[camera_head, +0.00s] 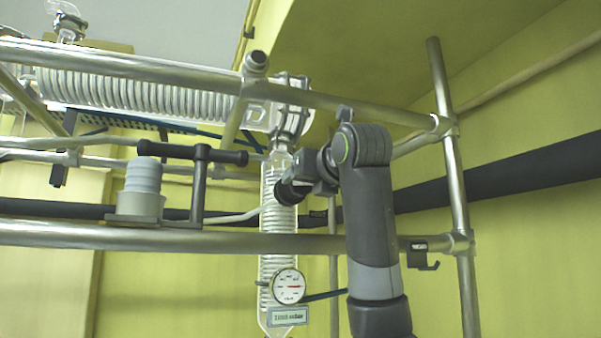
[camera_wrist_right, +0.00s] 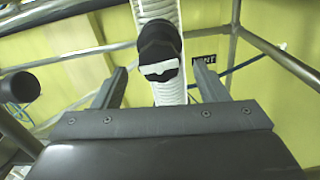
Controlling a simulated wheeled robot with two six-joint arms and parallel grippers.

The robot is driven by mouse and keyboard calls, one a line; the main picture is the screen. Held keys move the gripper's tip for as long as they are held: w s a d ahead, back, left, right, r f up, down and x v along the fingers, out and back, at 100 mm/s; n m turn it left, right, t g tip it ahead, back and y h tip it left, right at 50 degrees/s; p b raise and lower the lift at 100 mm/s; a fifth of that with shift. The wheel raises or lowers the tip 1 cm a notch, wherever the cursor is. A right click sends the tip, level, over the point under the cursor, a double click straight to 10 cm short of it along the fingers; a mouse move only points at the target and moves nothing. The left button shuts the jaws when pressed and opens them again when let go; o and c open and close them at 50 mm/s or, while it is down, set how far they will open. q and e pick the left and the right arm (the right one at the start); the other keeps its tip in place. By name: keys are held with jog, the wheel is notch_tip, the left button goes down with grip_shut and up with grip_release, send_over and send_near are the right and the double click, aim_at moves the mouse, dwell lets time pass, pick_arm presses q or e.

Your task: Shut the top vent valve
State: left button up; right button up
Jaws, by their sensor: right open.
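The vent valve's black knob (camera_wrist_right: 160,55), with a pale bar across its face, stands in front of the white-coiled glass column (camera_wrist_right: 152,10) in the right wrist view. A dark plate reading VENT (camera_wrist_right: 204,59) is just right of it. My right gripper (camera_wrist_right: 161,72) is open, with one finger on each side of the knob and visible gaps to both. In the head view my right gripper (camera_head: 302,184) is at the upright glass column (camera_head: 270,215); knob and fingers are hard to tell apart there. My left gripper is out of view.
Steel rails (camera_head: 200,240) frame the place. A black T-handle (camera_head: 200,156) and a grey stopper (camera_head: 142,178) stand left of my right gripper. A round gauge (camera_head: 288,286) hangs below it on the column. A horizontal coil condenser (camera_head: 150,95) runs above.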

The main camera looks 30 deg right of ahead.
aim_at(301, 184)
jog(key=x, duration=0.1)
jog(key=p+x, duration=0.1)
jog(key=x, duration=0.1)
jog(key=shift+w+r+p, duration=0.2)
jog(key=shift+r+p, duration=0.05)
jog(key=shift+p, duration=0.05)
jog(key=shift+w+d+f, duration=0.15)
jog(key=shift+w+f, duration=0.05)
jog(key=shift+w, duration=0.35)
jog(key=shift+s, duration=0.1)
jog(key=c, duration=1)
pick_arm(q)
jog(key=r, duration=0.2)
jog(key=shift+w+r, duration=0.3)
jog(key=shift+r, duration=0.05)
pick_arm(e)
jog(key=shift+m, duration=0.4)
